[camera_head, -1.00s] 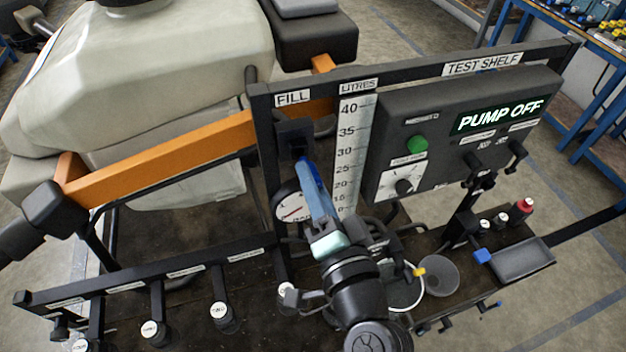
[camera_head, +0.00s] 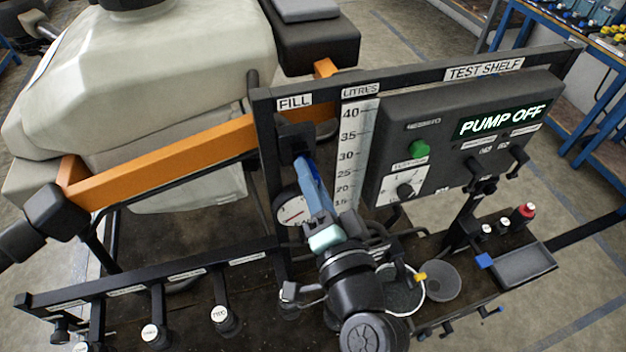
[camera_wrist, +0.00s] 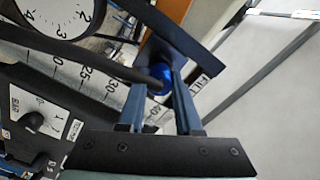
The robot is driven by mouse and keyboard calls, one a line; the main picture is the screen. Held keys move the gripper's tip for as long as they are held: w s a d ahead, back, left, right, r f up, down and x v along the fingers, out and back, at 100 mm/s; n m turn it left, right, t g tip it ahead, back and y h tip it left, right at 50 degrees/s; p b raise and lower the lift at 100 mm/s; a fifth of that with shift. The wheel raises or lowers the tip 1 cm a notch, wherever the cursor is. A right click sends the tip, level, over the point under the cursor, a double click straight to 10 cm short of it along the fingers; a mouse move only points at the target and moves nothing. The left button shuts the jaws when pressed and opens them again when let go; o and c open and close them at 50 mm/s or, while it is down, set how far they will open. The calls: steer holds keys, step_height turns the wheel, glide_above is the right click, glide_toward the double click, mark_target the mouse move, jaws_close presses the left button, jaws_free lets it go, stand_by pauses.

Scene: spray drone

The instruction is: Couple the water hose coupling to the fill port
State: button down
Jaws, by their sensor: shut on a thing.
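The fill port is a dark block (camera_head: 292,135) on the black upright, under the FILL label (camera_head: 294,101). My gripper (camera_head: 304,166) reaches up to it with long blue fingers. In the wrist view my gripper (camera_wrist: 163,80) is shut on the blue water hose coupling (camera_wrist: 158,76), of which only a small rounded part shows between the fingertips. The coupling lies in front of the dark port plate (camera_wrist: 180,48). Whether it touches or sits in the port cannot be told. In the head view the fingers hide most of the coupling.
A round gauge (camera_head: 292,210) sits just left of the fingers, and a litre scale (camera_head: 350,150) just right. The pump panel (camera_head: 440,130) stands further right. An orange beam (camera_head: 170,160) and pale tank (camera_head: 150,70) lie behind left. A grey cup (camera_head: 440,281) stands lower right.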

steer(key=shift+w+a, duration=0.2)
steer(key=shift+w, duration=0.4)
steer(key=c, duration=0.5)
jaws_free()
steer(key=shift+b+v, duration=2.85)
steer(key=shift+v, duration=3.55)
steer(key=shift+r, duration=0.1)
